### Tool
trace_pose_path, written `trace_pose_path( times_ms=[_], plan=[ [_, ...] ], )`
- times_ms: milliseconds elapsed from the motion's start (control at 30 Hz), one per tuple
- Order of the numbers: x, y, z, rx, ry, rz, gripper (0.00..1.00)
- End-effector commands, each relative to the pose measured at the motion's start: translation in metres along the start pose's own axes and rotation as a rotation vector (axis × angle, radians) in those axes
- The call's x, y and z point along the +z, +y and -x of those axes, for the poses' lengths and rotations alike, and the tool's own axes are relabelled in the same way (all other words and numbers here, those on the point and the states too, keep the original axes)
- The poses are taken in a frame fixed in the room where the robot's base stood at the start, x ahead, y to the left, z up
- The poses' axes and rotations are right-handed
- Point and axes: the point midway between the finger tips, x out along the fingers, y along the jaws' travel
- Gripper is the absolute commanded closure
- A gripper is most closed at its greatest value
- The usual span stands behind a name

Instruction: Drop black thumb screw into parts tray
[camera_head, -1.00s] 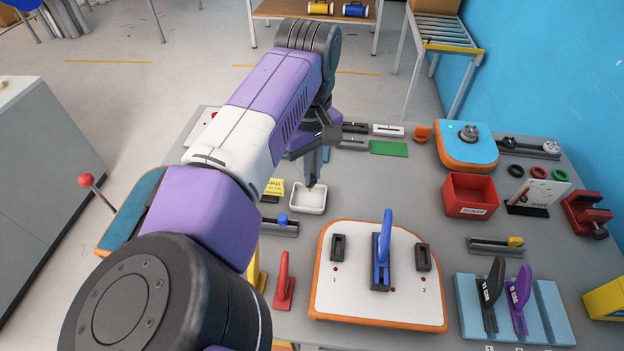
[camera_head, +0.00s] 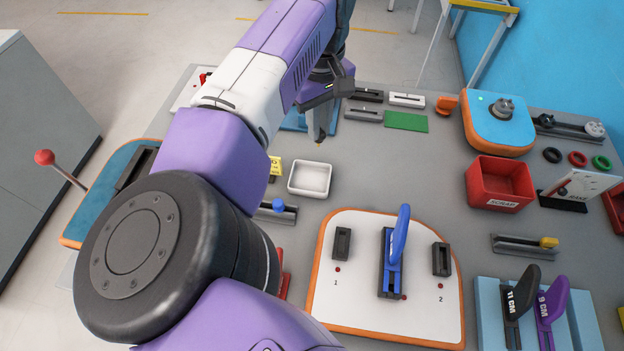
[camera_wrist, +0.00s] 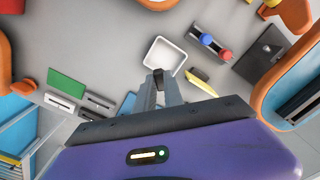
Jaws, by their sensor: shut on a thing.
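The parts tray is a small white open tray (camera_head: 310,179) on the grey table; its inside looks empty. It also shows in the wrist view (camera_wrist: 163,54), just beyond the fingertips. My gripper (camera_head: 318,143) points down beside the tray's far edge in the head view, above the table. In the wrist view my gripper (camera_wrist: 159,78) has its fingers together on a small dark piece, the black thumb screw (camera_wrist: 158,73). The screw is mostly hidden by the fingertips, and its shape is hard to make out.
A red scrap bin (camera_head: 499,186) stands to the right. A white board with orange edge and blue lever (camera_head: 395,250) is in front. A slider with blue knob (camera_head: 278,206) lies near the tray's front left. A green plate (camera_head: 406,122) lies behind right.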

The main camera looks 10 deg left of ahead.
Motion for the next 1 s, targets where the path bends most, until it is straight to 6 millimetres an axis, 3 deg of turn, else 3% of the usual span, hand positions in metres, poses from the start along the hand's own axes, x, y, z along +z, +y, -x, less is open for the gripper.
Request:
trace_pose_path(
  times_ms=[33, 200, 567, 1000],
  plan=[
    [0.000, 0.000, -0.013, 0.000, 0.000, 0.000, 1.00],
    [0.000, 0.000, -0.031, 0.000, 0.000, 0.000, 1.00],
    [0.000, 0.000, -0.047, 0.000, -0.001, 0.000, 1.00],
    [0.001, 0.000, -0.093, 0.001, -0.001, 0.000, 1.00]
  ],
)
